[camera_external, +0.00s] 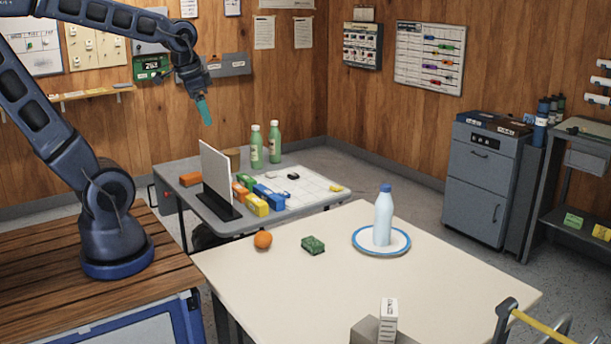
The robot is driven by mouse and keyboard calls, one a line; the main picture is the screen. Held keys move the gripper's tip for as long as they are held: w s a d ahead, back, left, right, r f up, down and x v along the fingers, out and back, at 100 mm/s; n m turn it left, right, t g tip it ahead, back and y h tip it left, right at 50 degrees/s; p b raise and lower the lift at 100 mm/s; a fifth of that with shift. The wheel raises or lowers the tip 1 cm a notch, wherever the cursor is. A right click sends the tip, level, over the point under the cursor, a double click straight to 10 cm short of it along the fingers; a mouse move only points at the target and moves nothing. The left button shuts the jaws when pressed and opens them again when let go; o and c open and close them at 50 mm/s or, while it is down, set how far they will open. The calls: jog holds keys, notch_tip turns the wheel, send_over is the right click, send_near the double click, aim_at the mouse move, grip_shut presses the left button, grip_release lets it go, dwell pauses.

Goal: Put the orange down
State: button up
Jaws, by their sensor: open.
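The orange (263,240) rests on the cream table at its back left part, near the edge. My gripper (204,110), with teal fingers, is raised high above and to the left of the orange, well apart from it. It is open, and I see nothing held in it. The cream table (290,300) bears the orange.
A green sponge-like block (313,245) lies right of the orange. A pale blue bottle (384,215) stands on a blue-rimmed plate (407,248). Behind, a grey table (190,180) holds an upright white panel (216,175), coloured boxes and two green bottles (257,147). The cream table's middle is clear.

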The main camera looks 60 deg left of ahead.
jog(key=shift+s+r+n+t+h, duration=0.1)
jog(key=shift+s+r+n+t, duration=0.15)
jog(key=shift+s+n, duration=0.35)
jog(key=shift+s+r+n+t+h, duration=0.15)
jog(key=shift+s+r+n, duration=0.2)
jog(key=shift+s, duration=0.6)
jog(key=shift+s+r+n+t+h, duration=0.1)
jog(key=shift+s+r+n+t, duration=0.2)
jog(key=shift+s, duration=0.45)
